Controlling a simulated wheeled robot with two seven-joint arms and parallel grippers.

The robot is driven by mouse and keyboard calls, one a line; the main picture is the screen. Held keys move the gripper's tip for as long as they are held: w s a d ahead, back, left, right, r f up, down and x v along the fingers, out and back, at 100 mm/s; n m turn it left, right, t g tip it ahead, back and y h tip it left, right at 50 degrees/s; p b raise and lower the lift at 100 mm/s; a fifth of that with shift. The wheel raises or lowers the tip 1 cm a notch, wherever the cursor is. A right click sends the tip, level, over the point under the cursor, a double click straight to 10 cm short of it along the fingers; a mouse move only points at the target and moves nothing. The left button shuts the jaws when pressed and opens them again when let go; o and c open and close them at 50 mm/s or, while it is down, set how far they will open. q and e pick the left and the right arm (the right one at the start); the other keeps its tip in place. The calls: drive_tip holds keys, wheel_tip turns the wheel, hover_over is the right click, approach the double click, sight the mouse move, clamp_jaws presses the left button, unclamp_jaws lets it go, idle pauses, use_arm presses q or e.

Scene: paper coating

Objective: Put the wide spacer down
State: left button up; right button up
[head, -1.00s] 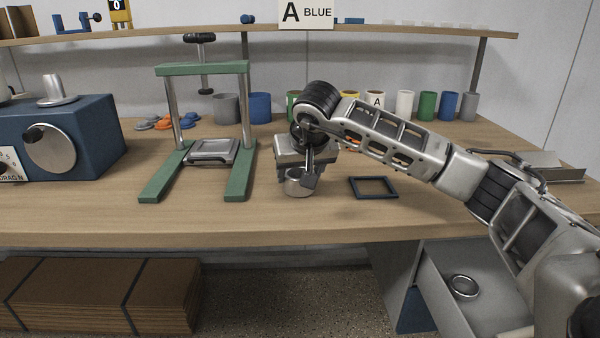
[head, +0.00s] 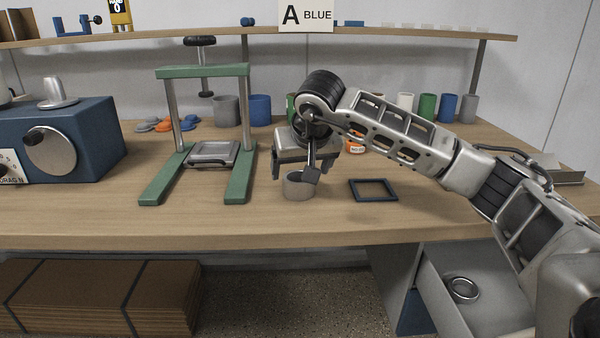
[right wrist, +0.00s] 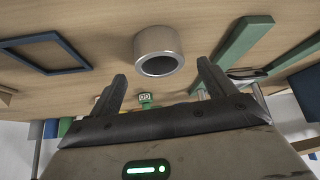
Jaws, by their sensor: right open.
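The wide spacer, a short metal ring (head: 298,186), stands on the bench between the green press and the dark square frame. In the right wrist view the spacer (right wrist: 159,51) lies just beyond the fingertips, with its round opening showing. My right gripper (head: 295,172) is open and empty, just above and behind the spacer. Its two fingers (right wrist: 163,78) are spread wide in the wrist view, with a gap between them and the spacer. My left gripper is in neither view.
The dark square frame (head: 374,190) lies flat to the right of the spacer. The green press (head: 203,71) stands to the left, beside a blue machine (head: 60,135). Several cups, such as the blue one (head: 448,106), line the back. The bench front is clear.

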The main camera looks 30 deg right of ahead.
drive_tip(key=v, duration=0.9)
drive_tip(key=shift+r+p, duration=0.15)
drive_tip(key=shift+p, duration=0.3)
drive_tip(key=shift+s, duration=0.1)
